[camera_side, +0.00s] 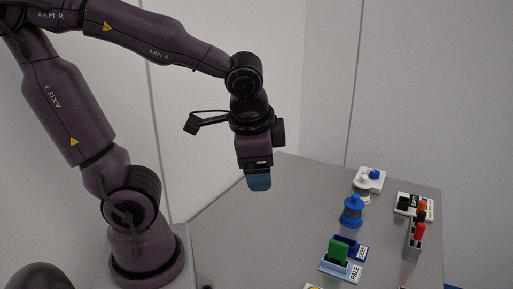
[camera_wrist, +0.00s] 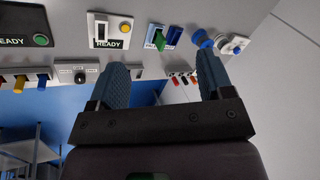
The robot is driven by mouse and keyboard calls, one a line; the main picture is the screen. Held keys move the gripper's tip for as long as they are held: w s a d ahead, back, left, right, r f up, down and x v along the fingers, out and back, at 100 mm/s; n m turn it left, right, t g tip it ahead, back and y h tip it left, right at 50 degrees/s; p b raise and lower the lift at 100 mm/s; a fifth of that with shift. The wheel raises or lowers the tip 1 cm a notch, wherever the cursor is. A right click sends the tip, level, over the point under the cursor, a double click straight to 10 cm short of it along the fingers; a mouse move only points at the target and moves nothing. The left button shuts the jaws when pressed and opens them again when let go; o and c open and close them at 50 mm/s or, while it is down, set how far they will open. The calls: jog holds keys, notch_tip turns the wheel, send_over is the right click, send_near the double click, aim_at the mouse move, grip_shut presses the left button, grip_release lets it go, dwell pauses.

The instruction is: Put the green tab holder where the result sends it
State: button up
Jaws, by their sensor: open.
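The green tab holder (camera_side: 338,249) stands upright at the near part of the grey table, at a pale blue carrier (camera_side: 333,266) whose white label reads PALE (camera_side: 355,272). A dark blue carrier (camera_side: 352,241) with a label that seems to read DEEP is right behind it. In the wrist view the green tab holder (camera_wrist: 160,39) shows small, beyond the fingertips, with the dark blue carrier (camera_wrist: 173,35) to its right. My gripper (camera_side: 258,184) is open and empty, high above the table and up and left of the tab holder. Its two blue fingers (camera_wrist: 161,58) are wide apart.
A blue round-topped piece (camera_side: 352,212), a white piece (camera_side: 362,187) and a white base with a blue button (camera_side: 374,174) stand behind. READY panels carry a yellow button (camera_wrist: 126,28) and a green button (camera_wrist: 40,40). The table's left is clear.

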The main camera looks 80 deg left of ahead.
jog(key=d+r+n+t+h, duration=0.1)
jog(key=r, duration=0.1)
jog(key=s+d+r+n+t+h, duration=0.1)
jog(key=d+r+n+t+h, duration=0.1)
jog(key=shift+s+r, duration=0.1)
jog(key=shift+s, duration=0.05)
dwell(1.9)
